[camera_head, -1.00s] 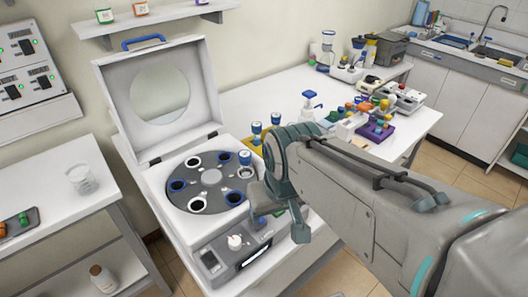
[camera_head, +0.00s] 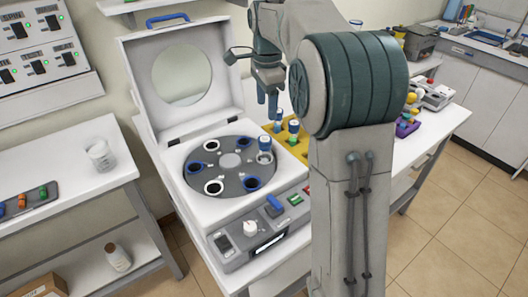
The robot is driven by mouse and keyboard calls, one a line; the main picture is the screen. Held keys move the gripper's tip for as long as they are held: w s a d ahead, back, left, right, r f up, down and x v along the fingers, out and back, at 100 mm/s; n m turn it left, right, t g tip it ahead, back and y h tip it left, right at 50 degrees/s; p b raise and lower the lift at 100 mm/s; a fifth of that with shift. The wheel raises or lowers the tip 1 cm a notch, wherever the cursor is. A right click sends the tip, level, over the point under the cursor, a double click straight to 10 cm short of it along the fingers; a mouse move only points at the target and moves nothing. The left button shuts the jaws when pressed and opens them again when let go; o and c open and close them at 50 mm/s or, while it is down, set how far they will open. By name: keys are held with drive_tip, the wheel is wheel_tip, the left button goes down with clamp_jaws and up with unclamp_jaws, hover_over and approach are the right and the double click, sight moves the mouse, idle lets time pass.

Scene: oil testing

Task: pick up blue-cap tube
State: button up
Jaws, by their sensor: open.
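Blue-cap tubes stand in a yellow rack (camera_head: 300,150) to the right of the centrifuge: one tube (camera_head: 293,127) in front, another tube (camera_head: 278,121) behind it. A further blue-cap tube (camera_head: 264,143) sits in the right side of the centrifuge rotor (camera_head: 229,184). My gripper (camera_head: 267,103) points down above the rack area, open, with its fingers above and just left of the rack tubes. No tube shows between the fingers. My arm hides the right part of the rack.
The centrifuge (camera_head: 202,208) has its lid (camera_head: 232,98) open behind the rotor. A control panel (camera_head: 250,240) lies in front. A beaker (camera_head: 100,155) and a tray (camera_head: 62,198) with caps stand on the left table. Coloured items (camera_head: 411,97) lie right of my arm.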

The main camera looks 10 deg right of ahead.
sight(265, 139)
wheel_tip(265, 139, down, 8)
drive_tip(key=shift+w+f, duration=0.15)
drive_tip(key=shift+f, duration=0.1)
drive_tip(key=shift+a+f+p, duration=0.15)
drive_tip(key=shift+f+p, duration=0.35)
drive_tip(key=shift+f, duration=2.2)
drive_tip(key=c, duration=1.1)
